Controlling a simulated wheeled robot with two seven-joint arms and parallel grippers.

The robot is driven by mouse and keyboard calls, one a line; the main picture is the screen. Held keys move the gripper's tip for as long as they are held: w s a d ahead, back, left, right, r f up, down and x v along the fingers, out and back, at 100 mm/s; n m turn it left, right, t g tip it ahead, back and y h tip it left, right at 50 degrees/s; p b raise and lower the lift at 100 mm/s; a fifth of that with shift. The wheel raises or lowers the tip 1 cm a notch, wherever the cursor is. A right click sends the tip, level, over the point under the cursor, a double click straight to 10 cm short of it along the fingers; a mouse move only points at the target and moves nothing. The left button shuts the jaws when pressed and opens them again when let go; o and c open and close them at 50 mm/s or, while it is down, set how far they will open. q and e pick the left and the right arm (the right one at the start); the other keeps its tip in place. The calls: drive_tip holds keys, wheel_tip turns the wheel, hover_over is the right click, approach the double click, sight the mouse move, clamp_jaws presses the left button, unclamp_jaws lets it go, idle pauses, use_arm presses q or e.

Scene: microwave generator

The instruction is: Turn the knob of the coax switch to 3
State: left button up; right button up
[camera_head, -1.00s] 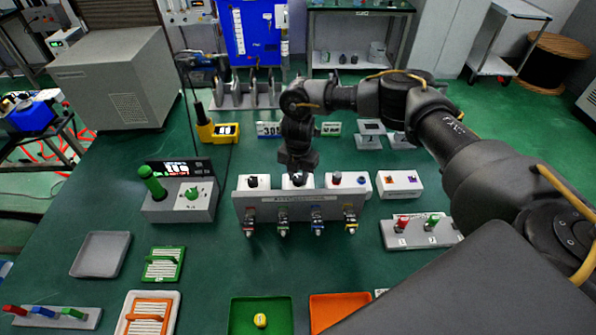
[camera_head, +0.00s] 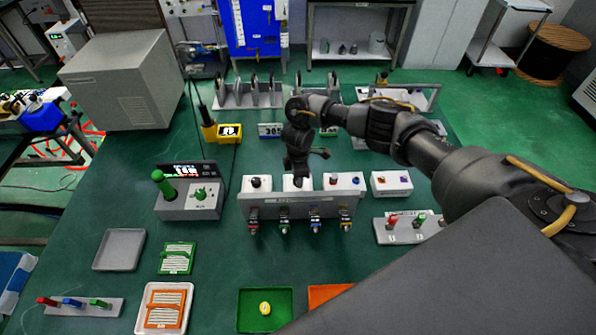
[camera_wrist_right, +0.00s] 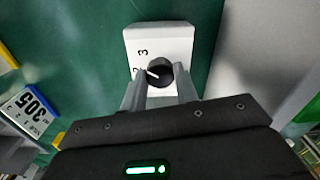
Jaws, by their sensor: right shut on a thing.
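The coax switch is a white box (camera_wrist_right: 142,45) in the right wrist view, with a round black knob (camera_wrist_right: 160,70) on its face. The knob has a white pointer line, and the digits 3 and 2 are printed beside it. The pointer is directed to the left, near the 2. My right gripper (camera_wrist_right: 162,82) has its two grey fingers on either side of the knob and is shut on it. In the head view the white box (camera_head: 290,184) stands behind a grey panel, and my right gripper (camera_head: 299,176) reaches down over it, hiding the knob. My left gripper is not in view.
A grey panel (camera_head: 275,207) with several coloured connectors stands directly in front of the switch. White boxes stand close on both sides, one with a black knob (camera_head: 257,182). A grey unit with a green handle (camera_head: 163,187) is to the left. Trays lie nearer the front.

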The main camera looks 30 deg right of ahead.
drive_tip(key=shift+m+p, duration=1.2)
drive_tip(key=shift+m, duration=0.4)
drive_tip(key=o, duration=1)
wheel_tip(320, 180, up, 6)
drive_tip(key=shift+f, duration=0.1)
wheel_tip(320, 180, up, 5)
drive_tip(key=shift+r+p, duration=0.1)
drive_tip(key=shift+p, duration=0.8)
